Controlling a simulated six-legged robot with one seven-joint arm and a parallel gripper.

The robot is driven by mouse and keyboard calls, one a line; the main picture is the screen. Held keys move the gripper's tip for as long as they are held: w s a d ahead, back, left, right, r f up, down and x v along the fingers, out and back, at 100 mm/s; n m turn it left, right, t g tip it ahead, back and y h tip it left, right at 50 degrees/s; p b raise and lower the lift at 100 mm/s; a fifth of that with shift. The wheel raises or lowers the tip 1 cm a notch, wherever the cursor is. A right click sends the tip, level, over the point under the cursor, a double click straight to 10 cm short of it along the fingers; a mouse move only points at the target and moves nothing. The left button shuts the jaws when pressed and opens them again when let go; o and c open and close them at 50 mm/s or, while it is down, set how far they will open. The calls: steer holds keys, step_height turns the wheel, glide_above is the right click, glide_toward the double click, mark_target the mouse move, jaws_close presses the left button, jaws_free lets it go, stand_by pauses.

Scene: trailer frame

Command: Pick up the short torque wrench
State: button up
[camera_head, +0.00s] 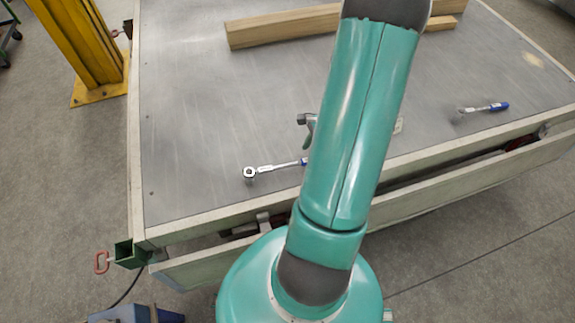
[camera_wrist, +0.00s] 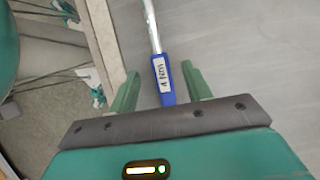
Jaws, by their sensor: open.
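Two wrenches with blue handles lie on the trailer's grey deck in the head view. One wrench (camera_head: 264,169) is near the front edge, left of my arm, its handle end hidden behind the arm. The other wrench (camera_head: 485,107) lies further right and shows whole. I cannot tell for sure which is the short one. In the wrist view, my open gripper (camera_wrist: 161,83) has its fingers on either side of a labelled blue handle (camera_wrist: 163,92), apart from it. Its shaft runs up out of view.
Wooden beams (camera_head: 280,27) lie at the back of the deck. The pale trailer rim (camera_head: 200,231) runs along the front. A yellow post (camera_head: 85,45) stands at left. The left deck is clear.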

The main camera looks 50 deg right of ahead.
mark_target(304, 160)
steer(key=x, duration=0.4)
steer(key=shift+w+a+f, duration=0.15)
steer(key=shift+a, duration=0.1)
jaws_close()
steer(key=shift+r, duration=0.85)
steer(key=s+d+r, duration=0.5)
steer(key=s+r, duration=0.6)
steer(key=s, duration=0.2)
steer(key=shift+r, duration=0.2)
